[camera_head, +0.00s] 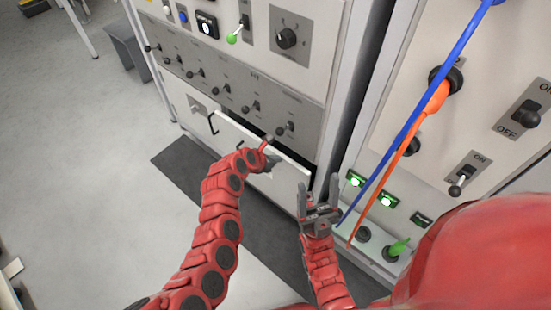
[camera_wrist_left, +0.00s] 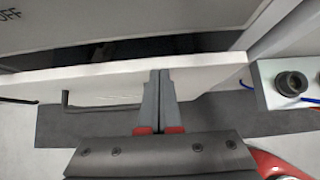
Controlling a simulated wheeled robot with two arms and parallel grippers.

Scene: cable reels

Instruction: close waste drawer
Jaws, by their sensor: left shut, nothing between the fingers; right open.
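The waste drawer (camera_head: 237,134) is a white front panel low in the grey cabinet. It stands partly out, with a dark gap behind its top edge. Its black handle (camera_head: 212,123) is at the left of the front. In the left wrist view the drawer front (camera_wrist_left: 100,85) runs across the picture, with the handle (camera_wrist_left: 66,101) at left. My left gripper (camera_head: 271,161) is shut and empty at the drawer front; its fingertips (camera_wrist_left: 160,73) overlap the panel near its top edge. I cannot tell whether they touch. My right gripper (camera_head: 319,195) is open and empty, beside the drawer's right end.
The cabinet panel (camera_head: 200,62) above the drawer carries several switches. At right, a blue cable (camera_head: 425,105) and an orange cable (camera_head: 398,152) run down past a switch panel near my right gripper. A dark mat (camera_head: 180,165) lies on the floor.

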